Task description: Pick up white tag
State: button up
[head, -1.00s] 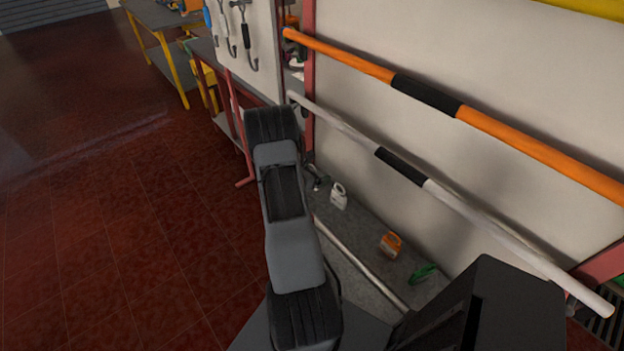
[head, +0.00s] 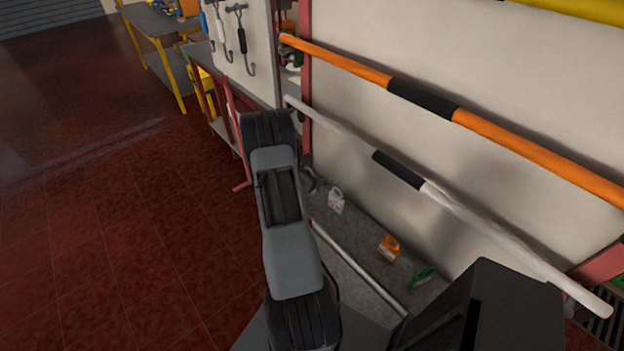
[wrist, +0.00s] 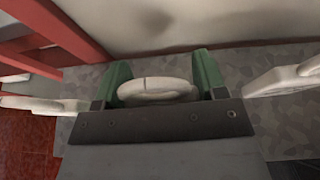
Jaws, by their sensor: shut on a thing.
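In the wrist view, my gripper (wrist: 158,85) has its two green fingertips on either side of a rounded white tag (wrist: 158,91) and is shut on it. Only the tag's upper loop shows; the rest is hidden behind the dark gripper body. In the head view, my gripper (head: 314,181) is mostly hidden behind my arm, low over the grey speckled surface, and the held tag cannot be made out. Another white tag-like piece (head: 336,201) stands just right of the gripper.
An orange piece (head: 389,248) and a green piece (head: 421,277) lie farther right on the grey surface (head: 352,237). A pale wall panel (head: 480,60) rises behind, with an orange bar (head: 540,153) and a white bar (head: 485,225) in front. Red posts (wrist: 55,35) stand at left.

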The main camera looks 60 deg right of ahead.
jog(key=shift+r, duration=0.35)
jog(key=r, duration=0.1)
jog(key=r+b, duration=0.1)
jog(key=shift+s+a+r, duration=0.1)
jog(key=shift+a+r, duration=0.1)
jog(key=shift+r, duration=0.15)
jog(key=s+a+r+b, duration=0.1)
jog(key=s+a+r, duration=0.7)
jog(key=a, duration=0.3)
jog(key=shift+r+b, duration=0.3)
jog(key=shift+r, duration=0.3)
jog(key=shift+w, duration=0.1)
dwell(0.4)
